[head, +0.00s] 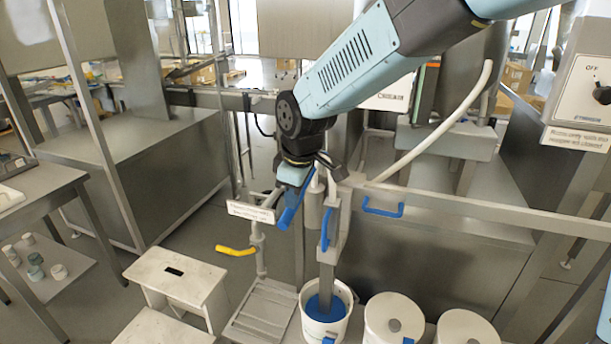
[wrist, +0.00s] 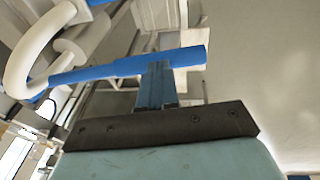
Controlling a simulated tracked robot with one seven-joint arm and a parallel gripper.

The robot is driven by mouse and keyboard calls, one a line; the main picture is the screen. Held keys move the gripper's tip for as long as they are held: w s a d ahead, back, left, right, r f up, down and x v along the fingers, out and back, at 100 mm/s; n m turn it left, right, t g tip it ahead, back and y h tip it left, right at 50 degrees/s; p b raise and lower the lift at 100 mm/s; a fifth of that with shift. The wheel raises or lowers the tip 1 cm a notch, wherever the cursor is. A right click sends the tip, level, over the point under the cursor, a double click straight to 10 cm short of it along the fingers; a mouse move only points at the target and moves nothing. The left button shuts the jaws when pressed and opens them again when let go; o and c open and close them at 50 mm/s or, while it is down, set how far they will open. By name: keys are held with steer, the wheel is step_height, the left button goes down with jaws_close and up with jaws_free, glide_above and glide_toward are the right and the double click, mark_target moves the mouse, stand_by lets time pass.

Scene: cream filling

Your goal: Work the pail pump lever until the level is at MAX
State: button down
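The pail pump has a grey upright column (head: 327,270) standing in a white pail (head: 343,297) with blue inside. Its blue lever (head: 290,211) slants beside the column, just below my gripper (head: 293,177). In the wrist view the blue lever (wrist: 100,72) crosses the tips of my gripper's blue fingers (wrist: 156,85). The fingers are close together and overlap the lever, so my gripper looks shut on it. The far side of the grip is hidden. A grey-white hose curves at the top right of the pump. I cannot make out a MAX mark or a level.
Two lidded white pails (head: 393,320) (head: 466,328) stand right of the pump. A blue handle (head: 383,209) hangs below a steel rail, and a yellow handle (head: 236,251) sticks out left. A white step stool (head: 176,277) is on the floor. A switch box (head: 590,88) reads OFF.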

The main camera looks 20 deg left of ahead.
steer(key=shift+t, duration=0.4)
steer(key=f, duration=0.6)
steer(key=shift+w+d, duration=0.15)
steer(key=shift+w, duration=0.05)
steer(key=shift+s+d+f, duration=0.1)
steer(key=shift+d+f, duration=0.05)
steer(key=shift+f, duration=0.5)
steer(key=shift+r, duration=0.1)
steer(key=s+v, duration=0.2)
steer(key=v, duration=1.2)
steer(key=shift+s+a, duration=0.2)
steer(key=shift+a, duration=0.05)
stand_by(0.4)
